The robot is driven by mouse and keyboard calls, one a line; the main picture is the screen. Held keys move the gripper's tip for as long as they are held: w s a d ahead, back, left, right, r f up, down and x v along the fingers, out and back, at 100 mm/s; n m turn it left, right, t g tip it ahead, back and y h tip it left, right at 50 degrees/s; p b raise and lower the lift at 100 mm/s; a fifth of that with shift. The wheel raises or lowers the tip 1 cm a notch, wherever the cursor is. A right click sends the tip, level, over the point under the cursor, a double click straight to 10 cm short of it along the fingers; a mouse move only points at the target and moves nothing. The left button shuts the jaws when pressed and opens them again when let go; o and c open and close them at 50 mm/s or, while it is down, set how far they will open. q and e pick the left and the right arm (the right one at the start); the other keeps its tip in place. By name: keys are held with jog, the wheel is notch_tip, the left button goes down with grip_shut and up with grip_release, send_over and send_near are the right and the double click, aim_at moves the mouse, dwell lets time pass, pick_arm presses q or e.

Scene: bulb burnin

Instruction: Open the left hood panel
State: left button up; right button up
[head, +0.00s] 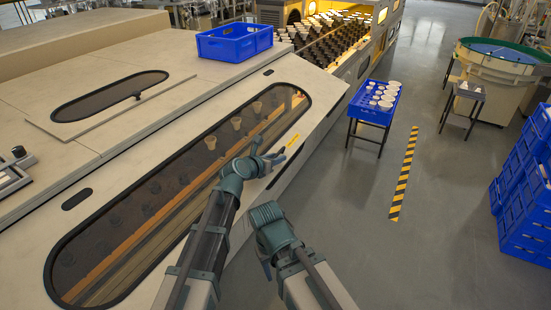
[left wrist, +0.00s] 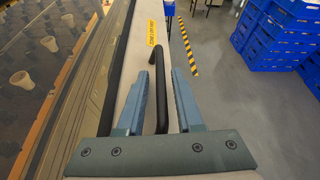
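The hood panel (head: 318,83) is a sloped cream cover with a long oval dark-framed window, and it looks closed. It fills the left half of the head view. A black bar handle (left wrist: 161,105) sits near its lower edge beside a yellow label (left wrist: 151,32), which also shows in the head view (head: 293,140). My left gripper (head: 272,155) is at this edge. In the left wrist view its fingers (left wrist: 161,78) are apart, one on each side of the handle, with gaps visible. My right gripper (head: 266,240) hangs over the floor beside the panel; its fingers are unclear.
A blue crate (head: 234,43) stands on top of the machine. A blue tray (head: 376,102) of pale parts rests on a stand to the right. Stacked blue crates (head: 525,205) stand at far right. The floor around the striped strip (head: 403,175) is clear.

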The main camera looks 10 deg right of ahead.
pick_arm(q)
jog(key=shift+a, duration=0.15)
notch_tip(320, 180, up, 5)
jog(key=p, duration=0.5)
send_over(257, 184)
jog(key=shift+v, duration=0.75)
jog(key=shift+f, duration=0.15)
